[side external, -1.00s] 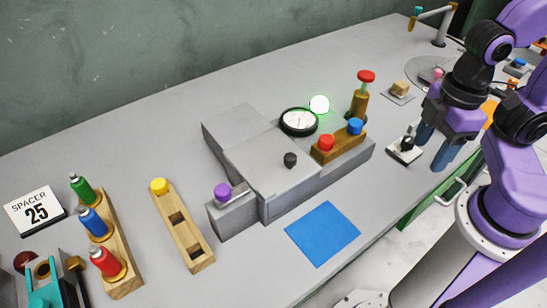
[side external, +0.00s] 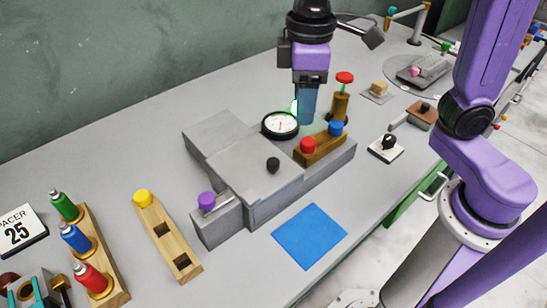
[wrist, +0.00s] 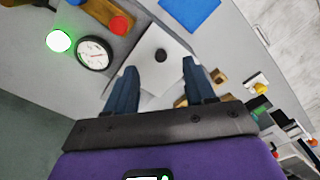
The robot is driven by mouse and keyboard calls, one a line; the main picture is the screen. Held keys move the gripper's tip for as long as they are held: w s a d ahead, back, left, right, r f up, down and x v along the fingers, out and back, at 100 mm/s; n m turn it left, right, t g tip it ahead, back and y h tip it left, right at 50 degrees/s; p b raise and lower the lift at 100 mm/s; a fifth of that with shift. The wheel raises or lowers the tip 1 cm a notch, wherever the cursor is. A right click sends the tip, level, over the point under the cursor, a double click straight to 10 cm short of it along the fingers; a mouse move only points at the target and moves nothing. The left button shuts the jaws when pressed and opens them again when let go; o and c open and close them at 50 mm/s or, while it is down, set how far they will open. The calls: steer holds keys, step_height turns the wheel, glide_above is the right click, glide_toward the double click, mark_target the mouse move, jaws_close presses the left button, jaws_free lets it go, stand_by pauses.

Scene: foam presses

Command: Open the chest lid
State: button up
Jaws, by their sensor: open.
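The grey chest (side external: 243,205) is a low, stepped block in the middle of the bench. A flat grey panel (side external: 240,172) on its top carries a small black knob (side external: 272,165); it looks like the lid and lies flat. The knob also shows in the wrist view (wrist: 161,56), on the pale panel. My gripper (side external: 306,122) points down above the back right part of the block, near the dial, apart from the knob. In the wrist view my gripper (wrist: 159,65) has its two blue fingers spread with nothing between them; the knob appears in the gap, farther off.
A round dial (side external: 280,125), a lit green lamp (wrist: 59,41) and a wooden block with red and blue buttons (side external: 320,149) crowd the right end. A purple-knobbed slider (side external: 206,201) is at front left. A blue mat (side external: 310,236) lies flat in front.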

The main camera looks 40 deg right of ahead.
mark_target(274, 161)
steer(key=w+a+r, duration=0.2)
steer(key=w+a, duration=0.1)
steer(key=w, duration=0.1)
steer(key=shift+m, duration=0.4)
step_height(274, 161, down, 18)
steer(key=shift+s+a+r, duration=0.1)
steer(key=shift+a+r, duration=0.05)
steer(key=shift+r, duration=0.05)
jaws_close()
